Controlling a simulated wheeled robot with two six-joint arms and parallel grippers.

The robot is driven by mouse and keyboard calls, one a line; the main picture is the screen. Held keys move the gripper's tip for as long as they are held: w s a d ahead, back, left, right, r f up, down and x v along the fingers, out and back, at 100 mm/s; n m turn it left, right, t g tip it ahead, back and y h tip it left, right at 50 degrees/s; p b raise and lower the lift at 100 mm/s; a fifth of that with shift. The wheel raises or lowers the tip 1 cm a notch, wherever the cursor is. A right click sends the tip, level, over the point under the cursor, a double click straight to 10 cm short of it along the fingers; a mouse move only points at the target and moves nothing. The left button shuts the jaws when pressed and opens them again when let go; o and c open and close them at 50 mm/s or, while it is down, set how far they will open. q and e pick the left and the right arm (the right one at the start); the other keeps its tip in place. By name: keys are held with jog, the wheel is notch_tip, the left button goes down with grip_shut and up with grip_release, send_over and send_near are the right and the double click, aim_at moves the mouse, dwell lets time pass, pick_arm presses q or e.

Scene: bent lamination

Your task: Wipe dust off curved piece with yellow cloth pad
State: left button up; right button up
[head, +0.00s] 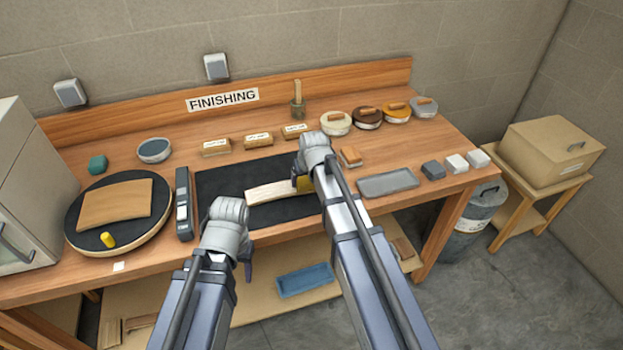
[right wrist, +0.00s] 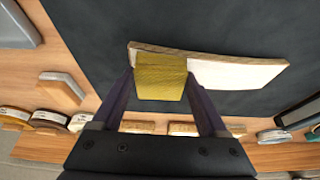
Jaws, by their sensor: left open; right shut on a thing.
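The curved piece (head: 268,193) is a pale, gently bent wood strip lying on the black mat (head: 222,185). It also shows in the right wrist view (right wrist: 245,74), with a darker wood edge. The yellow cloth pad (right wrist: 160,76) is between the fingers of my right gripper (right wrist: 161,84), which is shut on it. The pad overlaps one end of the curved piece; I cannot tell whether it is pressing. In the head view the pad (head: 306,185) is mostly hidden by my right arm. My left gripper (head: 247,264) is open and empty near the bench's front edge.
A round turntable (head: 75,214) with a brown curved sheet and a yellow knob is at left, beside a dark level-like tool (head: 184,203). Labelled blocks (head: 258,140) and round pads (head: 367,118) line the back. A grey tray (head: 388,183) lies right of the mat.

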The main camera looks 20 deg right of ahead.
jog(key=shift+a, duration=0.25)
jog(key=shift+a, duration=1.6)
jog(key=shift+a+r, duration=0.15)
jog(key=shift+a, duration=1.5)
jog(key=shift+a, duration=0.15)
jog(key=shift+a, duration=1.5)
jog(key=shift+a, duration=0.1)
jog(key=shift+a, duration=1.6)
